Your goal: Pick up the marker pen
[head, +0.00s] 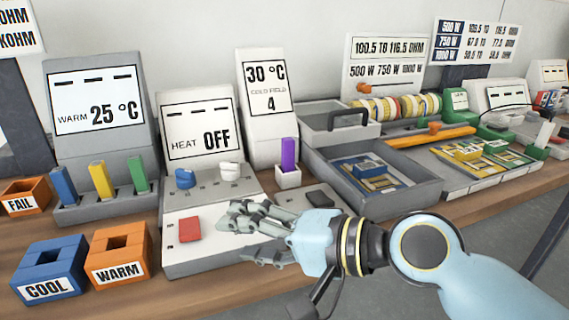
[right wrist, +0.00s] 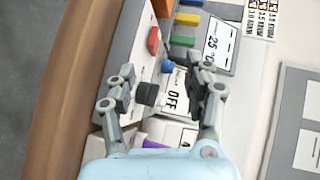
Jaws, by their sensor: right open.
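A purple upright stick, which looks like the marker pen (head: 288,154), stands in a small pale square holder (head: 288,179) in front of the 30 °C display. A bit of purple, likely the pen (right wrist: 154,143), also shows low in the right wrist view, partly hidden by my gripper. My right gripper (head: 244,232) is open and empty over the front panel (head: 200,262), below and to the left of the pen and apart from it. In the right wrist view its spread fingers (right wrist: 156,90) frame the panel's dark block. My left gripper is not in view.
A red block (head: 190,229) lies on the panel, left of my right gripper. Blue and white knobs (head: 230,171) stand behind it. Blue COOL (head: 48,270) and orange WARM (head: 118,257) bins stand at the front left. A grey tray (head: 415,190) holding a blue board is at right.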

